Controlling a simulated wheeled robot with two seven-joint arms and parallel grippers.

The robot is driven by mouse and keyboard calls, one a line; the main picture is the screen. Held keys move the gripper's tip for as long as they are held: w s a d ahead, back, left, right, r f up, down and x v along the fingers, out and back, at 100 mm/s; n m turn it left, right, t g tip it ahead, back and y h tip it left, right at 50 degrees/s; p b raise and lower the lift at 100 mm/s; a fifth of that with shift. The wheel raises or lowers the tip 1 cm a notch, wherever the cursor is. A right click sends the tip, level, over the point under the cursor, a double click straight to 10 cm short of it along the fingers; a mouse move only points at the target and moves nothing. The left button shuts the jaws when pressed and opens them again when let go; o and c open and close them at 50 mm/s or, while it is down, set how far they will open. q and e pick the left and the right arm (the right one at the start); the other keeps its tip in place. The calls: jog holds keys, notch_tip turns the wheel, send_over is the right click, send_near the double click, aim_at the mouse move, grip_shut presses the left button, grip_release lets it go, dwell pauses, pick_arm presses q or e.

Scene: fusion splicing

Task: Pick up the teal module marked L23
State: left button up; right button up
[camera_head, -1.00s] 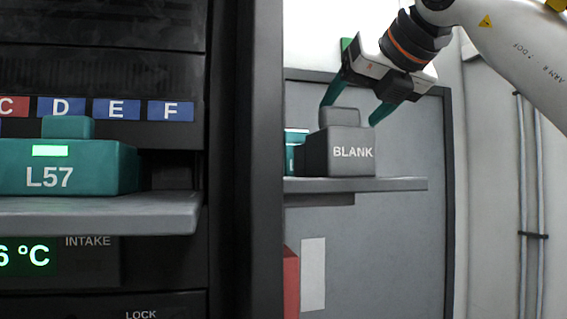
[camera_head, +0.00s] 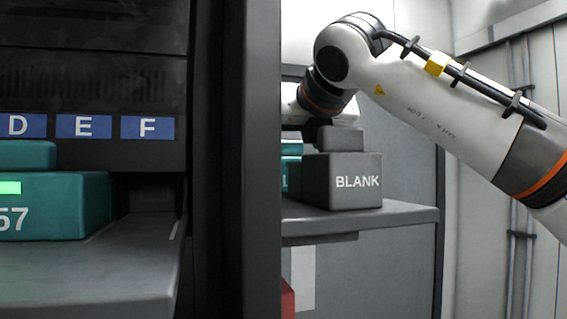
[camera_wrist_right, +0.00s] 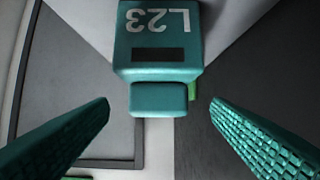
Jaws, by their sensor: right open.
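The teal module marked L23 (camera_wrist_right: 165,45) shows in the right wrist view at the top middle, its label upside down above a dark window. Its teal top block (camera_wrist_right: 158,98) faces my right gripper (camera_wrist_right: 160,108). The green fingers are open and stand on either side of the block, apart from it. In the head view a teal module (camera_head: 291,172) is mostly hidden behind the grey BLANK module and a dark post; its label cannot be read there. The right gripper's fingers are hidden in that view. My left gripper is not in view.
The grey BLANK module (camera_head: 345,182) stands on a shelf (camera_head: 400,217), in front of the teal one. A dark rack post (camera_head: 262,160) stands close on the left. Another teal module (camera_head: 70,207) sits on a rack shelf under labels D, E and F.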

aim_at(292, 151)
jog(key=shift+p+x, duration=0.4)
jog(key=shift+x, duration=1.05)
jog(key=shift+s, duration=0.15)
jog(key=c, duration=0.5)
jog(key=shift+r, duration=0.1)
jog(key=c, duration=1)
